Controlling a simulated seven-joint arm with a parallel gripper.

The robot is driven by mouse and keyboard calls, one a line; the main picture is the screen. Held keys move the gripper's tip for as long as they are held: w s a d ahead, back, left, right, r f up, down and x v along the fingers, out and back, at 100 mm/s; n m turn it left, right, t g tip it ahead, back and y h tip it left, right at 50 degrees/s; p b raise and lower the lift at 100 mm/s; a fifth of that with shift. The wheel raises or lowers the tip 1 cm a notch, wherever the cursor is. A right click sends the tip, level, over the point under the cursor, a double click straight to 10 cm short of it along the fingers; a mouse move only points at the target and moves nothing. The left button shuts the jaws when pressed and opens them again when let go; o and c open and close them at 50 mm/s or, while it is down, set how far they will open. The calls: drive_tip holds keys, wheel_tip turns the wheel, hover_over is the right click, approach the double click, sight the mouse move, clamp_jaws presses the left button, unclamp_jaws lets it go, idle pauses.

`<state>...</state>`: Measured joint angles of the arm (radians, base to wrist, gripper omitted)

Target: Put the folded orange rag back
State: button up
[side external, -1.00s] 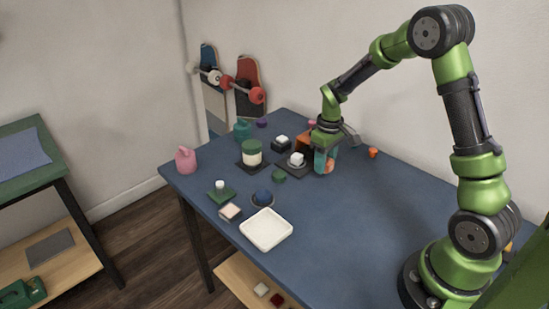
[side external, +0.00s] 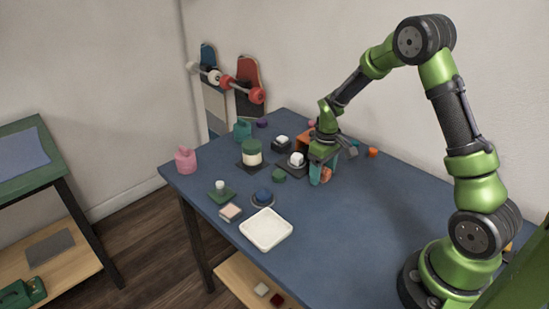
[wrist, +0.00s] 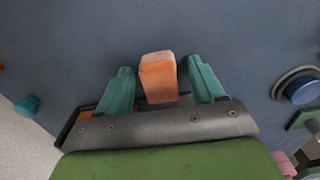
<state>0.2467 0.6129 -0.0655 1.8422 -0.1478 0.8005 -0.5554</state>
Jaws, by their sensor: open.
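The folded orange rag (wrist: 158,75) is a small block in the wrist view. My gripper (wrist: 162,82) is open, with one teal finger on each side of the rag and a gap on both sides. In the side view the gripper (side external: 321,174) is low over the table, and a bit of the rag (side external: 327,175) shows at the fingers. Whether the rag lies flat on the table is hard to tell.
An orange holder (side external: 303,140) stands behind the gripper, partly hidden. A white block on a dark base (side external: 297,160) is just left. A small orange piece (side external: 372,152) lies to the right. A white tray (side external: 266,243) is nearer; the table's right side is clear.

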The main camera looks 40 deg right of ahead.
sight(323, 169)
drive_tip(key=shift+r, duration=0.1)
wheel_tip(323, 169, up, 12)
drive_tip(key=s+a+r+m+t+y, duration=0.1)
drive_tip(key=s+a+r+m+t, duration=0.1)
drive_tip(key=s+a+r, duration=0.4)
drive_tip(key=s+a+r+m+t+y, duration=0.1)
drive_tip(key=s+a+r+m+t, duration=0.1)
drive_tip(key=s+a+r+t, duration=0.3)
drive_tip(key=s+a+r, duration=0.1)
drive_tip(key=s+a, duration=0.3)
drive_tip(key=s, duration=0.1)
drive_tip(key=shift+s+a, duration=0.3)
